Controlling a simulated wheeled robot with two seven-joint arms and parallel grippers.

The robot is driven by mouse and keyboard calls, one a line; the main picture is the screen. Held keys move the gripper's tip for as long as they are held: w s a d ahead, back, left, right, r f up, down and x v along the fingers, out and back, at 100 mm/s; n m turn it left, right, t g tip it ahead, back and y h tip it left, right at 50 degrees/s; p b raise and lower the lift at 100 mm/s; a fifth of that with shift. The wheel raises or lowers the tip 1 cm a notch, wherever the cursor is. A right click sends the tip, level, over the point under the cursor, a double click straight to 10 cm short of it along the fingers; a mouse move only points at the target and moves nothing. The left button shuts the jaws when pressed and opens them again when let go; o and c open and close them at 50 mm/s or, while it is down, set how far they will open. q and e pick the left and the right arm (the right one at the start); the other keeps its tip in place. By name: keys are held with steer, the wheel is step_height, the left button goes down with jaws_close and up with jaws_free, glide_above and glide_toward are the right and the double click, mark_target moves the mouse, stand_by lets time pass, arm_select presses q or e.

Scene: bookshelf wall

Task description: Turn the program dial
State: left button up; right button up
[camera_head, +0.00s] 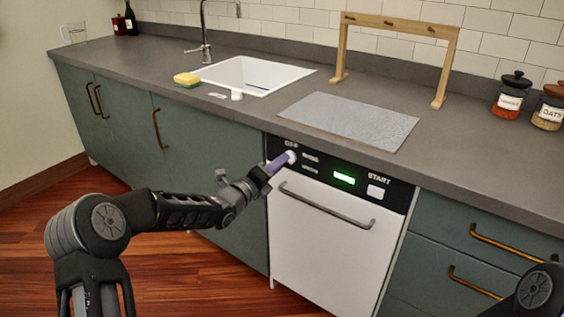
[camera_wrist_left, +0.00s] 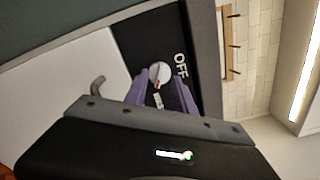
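The program dial (camera_head: 291,156) is a round white knob at the left end of the dishwasher's black control panel (camera_head: 326,174). In the left wrist view the dial (camera_wrist_left: 160,75) shows a red mark and sits beside the word OFF. My left gripper (camera_head: 284,160) is at the dial, with its purple fingers pointing at the panel. In the left wrist view its fingertips (camera_wrist_left: 161,73) are spread, one on each side of the dial. Whether they touch the dial I cannot tell. My right gripper is not in view.
The panel also has small buttons, a lit green display (camera_head: 344,178) and a white START button (camera_head: 376,191). The dishwasher door handle (camera_head: 325,207) sticks out below. The grey counter (camera_head: 240,105) overhangs the panel and carries a sink (camera_head: 222,70), sponge, mat, wooden rack and jars.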

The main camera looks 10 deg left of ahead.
arm_select(q)
steer(key=shift+x, duration=1)
steer(key=shift+c, duration=0.3)
jaws_close()
